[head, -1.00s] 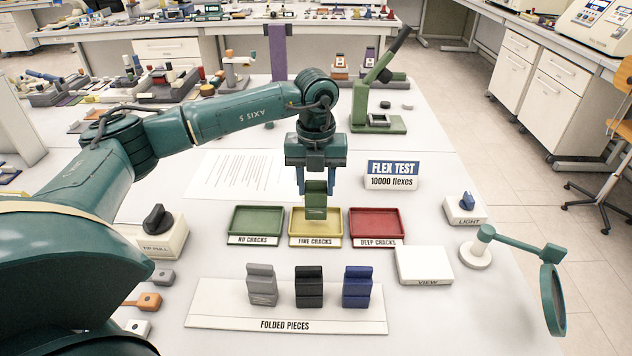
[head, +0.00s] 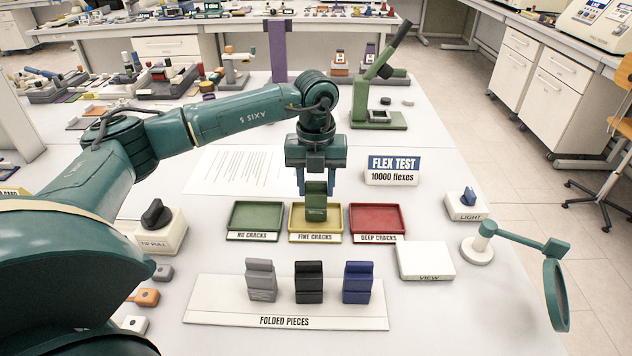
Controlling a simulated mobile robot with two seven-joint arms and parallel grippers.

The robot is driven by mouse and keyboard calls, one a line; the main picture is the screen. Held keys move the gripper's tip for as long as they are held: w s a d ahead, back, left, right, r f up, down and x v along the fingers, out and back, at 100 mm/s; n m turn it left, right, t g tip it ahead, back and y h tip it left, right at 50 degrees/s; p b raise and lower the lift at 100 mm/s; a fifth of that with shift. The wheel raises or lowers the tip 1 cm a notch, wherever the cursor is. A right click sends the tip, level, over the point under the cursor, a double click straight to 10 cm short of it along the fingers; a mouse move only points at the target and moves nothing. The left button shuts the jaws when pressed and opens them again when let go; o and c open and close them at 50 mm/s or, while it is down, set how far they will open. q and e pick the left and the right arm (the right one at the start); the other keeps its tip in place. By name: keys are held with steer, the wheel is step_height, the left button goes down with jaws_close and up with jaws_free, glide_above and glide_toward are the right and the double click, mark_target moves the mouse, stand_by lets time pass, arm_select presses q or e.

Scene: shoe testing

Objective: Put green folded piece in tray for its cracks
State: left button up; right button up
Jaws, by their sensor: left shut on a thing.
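My left gripper (head: 316,186) points down with its blue fingers shut on the green folded piece (head: 316,204). The piece is upright at the yellow tray (head: 335,230) labelled FINE CRACKS; its lower end overlaps the tray's inside. I cannot tell whether it touches the tray floor. The green tray (head: 233,230) labelled NO CRACKS is on the left, and the red tray (head: 376,220) labelled DEEP CRACKS is on the right. My right gripper is not in view.
Grey (head: 261,280), black (head: 309,283) and blue (head: 357,283) folded pieces stand on the white FOLDED PIECES board (head: 220,308). A FLEX TEST sign (head: 393,171) stands behind the trays. A VIEW block (head: 425,260) and magnifier (head: 556,290) are at the right.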

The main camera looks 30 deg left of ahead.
arm_select(q)
steer(key=shift+f, duration=0.4)
steer(key=o, duration=1.1)
steer(key=shift+o, duration=0.2)
step_height(320, 180, up, 13)
steer(key=b, duration=0.1)
steer(key=shift+b, duration=0.35)
